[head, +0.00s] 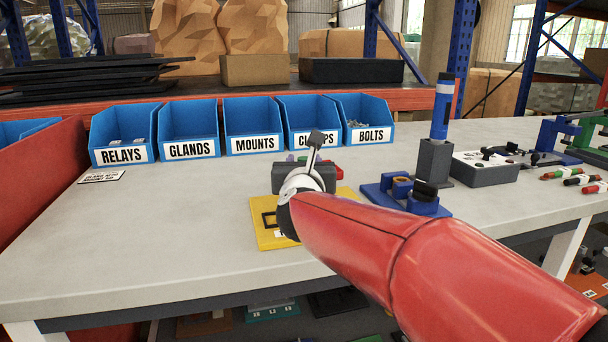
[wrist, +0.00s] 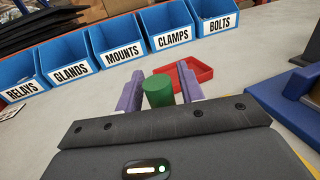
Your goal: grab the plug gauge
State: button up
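A short green cylinder (wrist: 158,91), which I take to be the plug gauge, shows in the wrist view. It stands between the two purple fingers of my gripper (wrist: 161,92). The fingers are apart, one on each side of it, with a narrow gap visible on the right; contact on the left is unclear. Its lower part is hidden by the gripper body. In the head view my gripper (head: 303,166) is low over the table, and my wrist hides most of the cylinder.
A red tray (wrist: 196,76) lies just beyond the fingers. Blue labelled bins (head: 190,128) line the back. A yellow plate (head: 267,236) lies under my wrist. To the right are a blue fixture (head: 376,194), a dark block (head: 434,161) with an upright blue cylinder (head: 442,108), and a grey box (head: 484,170). The table's left is mostly clear.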

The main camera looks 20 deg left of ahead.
grip_shut()
jog(key=shift+r, duration=0.1)
